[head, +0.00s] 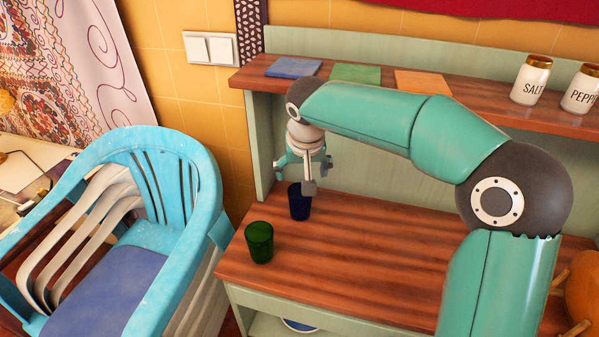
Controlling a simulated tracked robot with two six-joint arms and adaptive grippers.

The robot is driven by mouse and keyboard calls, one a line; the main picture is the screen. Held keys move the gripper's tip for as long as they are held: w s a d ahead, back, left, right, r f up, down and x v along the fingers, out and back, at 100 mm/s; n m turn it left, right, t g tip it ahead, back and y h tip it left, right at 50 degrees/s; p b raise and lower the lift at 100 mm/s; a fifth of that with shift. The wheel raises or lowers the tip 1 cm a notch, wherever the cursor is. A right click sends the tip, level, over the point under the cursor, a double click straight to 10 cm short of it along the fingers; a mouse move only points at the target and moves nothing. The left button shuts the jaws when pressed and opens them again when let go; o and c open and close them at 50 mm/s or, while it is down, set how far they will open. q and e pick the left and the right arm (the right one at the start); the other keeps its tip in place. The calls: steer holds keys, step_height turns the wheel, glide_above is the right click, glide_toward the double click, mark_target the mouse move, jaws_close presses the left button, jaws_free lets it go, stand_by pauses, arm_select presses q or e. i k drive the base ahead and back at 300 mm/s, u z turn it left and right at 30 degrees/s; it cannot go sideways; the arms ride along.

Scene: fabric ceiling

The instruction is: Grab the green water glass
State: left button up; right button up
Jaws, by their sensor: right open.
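The green water glass (259,243) stands upright on the wooden counter, near its front left corner. A dark blue glass (299,203) stands behind it and to the right. My right gripper (309,187) points down at the blue glass, and one finger overlaps it in the picture. The gripper is open; I cannot tell whether it touches the blue glass. The green glass is apart from the gripper, in front and to the left of it. My left gripper is not in view.
A shelf (440,97) above the counter holds folded cloths, a salt jar (531,82) and a pepper jar (581,90). A blue plastic chair (196,180) stands left of the counter. The counter's middle (370,245) is clear. An orange object (583,285) is at the right edge.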

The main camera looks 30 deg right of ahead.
mark_target(260, 235)
steer(key=k, duration=1)
